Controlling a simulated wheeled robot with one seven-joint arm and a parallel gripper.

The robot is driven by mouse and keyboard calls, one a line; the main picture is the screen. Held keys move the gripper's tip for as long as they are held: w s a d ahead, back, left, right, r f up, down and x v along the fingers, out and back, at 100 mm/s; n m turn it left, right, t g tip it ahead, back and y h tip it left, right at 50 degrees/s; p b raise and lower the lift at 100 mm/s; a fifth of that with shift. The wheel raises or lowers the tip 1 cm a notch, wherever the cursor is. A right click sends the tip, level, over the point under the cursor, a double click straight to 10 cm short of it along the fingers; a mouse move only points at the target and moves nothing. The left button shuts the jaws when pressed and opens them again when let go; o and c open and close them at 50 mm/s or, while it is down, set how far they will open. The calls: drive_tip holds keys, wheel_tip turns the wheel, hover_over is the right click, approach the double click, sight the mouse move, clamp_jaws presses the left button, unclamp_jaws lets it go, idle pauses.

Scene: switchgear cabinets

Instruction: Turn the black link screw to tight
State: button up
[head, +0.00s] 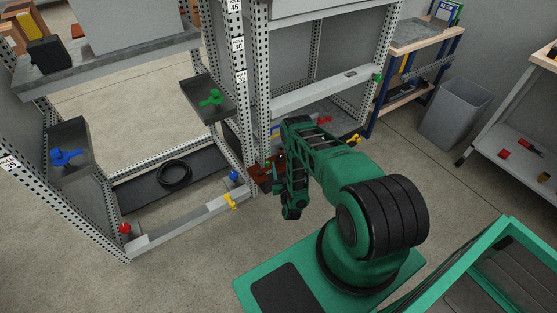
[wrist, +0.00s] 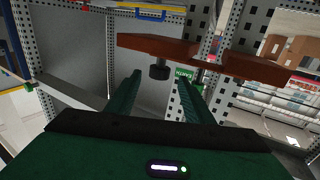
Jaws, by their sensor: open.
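In the wrist view a black screw with a round knurled head (wrist: 160,70) hangs under the left part of a red-brown bar (wrist: 205,56). My gripper (wrist: 160,79) is open, its two green fingers pointing up towards the bar, one on each side of the screw head as seen here. I cannot tell whether the fingertips reach the screw's depth, and no contact is visible. In the head view the red-brown bar (head: 260,174) shows beside the cabinet post, partly hidden by my arm. The black screw cannot be made out there.
A perforated post (wrist: 220,35) stands behind the bar, and a green label (wrist: 184,75) shows behind the fingers. In the head view, trays hold a green handle (head: 211,97) and a blue handle (head: 66,156). A black cable coil (head: 174,173) lies on the cabinet floor.

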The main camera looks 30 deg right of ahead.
sight(279, 161)
drive_tip(key=shift+x, duration=2.8)
drive_tip(key=c, duration=1)
drive_tip(key=shift+c, duration=0.2)
drive_tip(key=shift+s, duration=0.1)
drive_tip(key=shift+m+g+h, duration=1.2)
drive_tip(key=shift+m+h, duration=0.4)
drive_tip(key=shift+h, duration=0.5)
drive_tip(key=shift+a, duration=0.1)
